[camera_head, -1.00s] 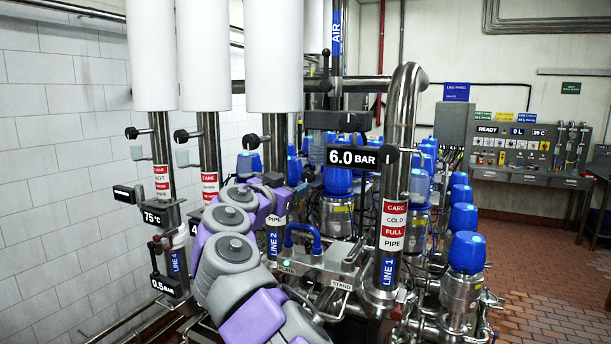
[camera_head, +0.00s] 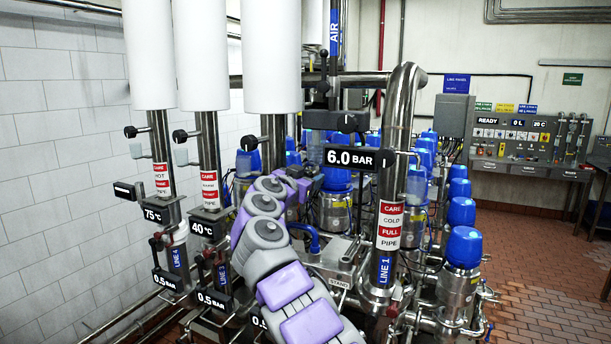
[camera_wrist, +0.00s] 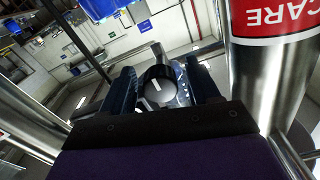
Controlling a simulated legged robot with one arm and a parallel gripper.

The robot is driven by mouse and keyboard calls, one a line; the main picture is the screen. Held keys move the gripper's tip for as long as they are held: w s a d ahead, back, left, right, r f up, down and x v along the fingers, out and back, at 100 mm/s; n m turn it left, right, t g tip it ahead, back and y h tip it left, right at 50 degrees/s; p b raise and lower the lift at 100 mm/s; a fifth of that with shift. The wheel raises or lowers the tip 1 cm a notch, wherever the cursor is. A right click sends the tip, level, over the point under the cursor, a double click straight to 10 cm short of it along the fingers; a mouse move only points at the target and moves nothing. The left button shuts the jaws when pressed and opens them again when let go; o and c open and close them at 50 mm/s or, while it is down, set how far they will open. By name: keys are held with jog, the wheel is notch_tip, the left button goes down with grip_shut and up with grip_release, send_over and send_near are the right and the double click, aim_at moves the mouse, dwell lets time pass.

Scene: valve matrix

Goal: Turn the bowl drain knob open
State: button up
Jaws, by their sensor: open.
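A round dark knob with a grey face and a white pointer mark (camera_wrist: 157,86) is in the middle of the wrist view. My gripper (camera_wrist: 160,83) is open, with one dark finger on each side of the knob. I cannot tell whether the fingers touch it. No label naming the knob is readable in the wrist view. In the head view my grey and purple arm reaches up among the pipes, and its fingers cannot be made out there. I cannot tell which knob in the head view is the one between my fingers.
A steel pipe with a red CARE label (camera_wrist: 272,20) stands close at the right of the wrist view. In the head view the LINE 1 pipe (camera_head: 382,270) and the 6.0 BAR sign (camera_head: 350,158) are right of my arm. Several blue-capped valves (camera_head: 463,248) stand farther right.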

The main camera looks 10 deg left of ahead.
jog(key=shift+a, duration=0.15)
jog(key=c, duration=0.3)
jog(key=shift+s, duration=0.1)
jog(key=c, duration=0.7)
jog(key=shift+c, duration=0.2)
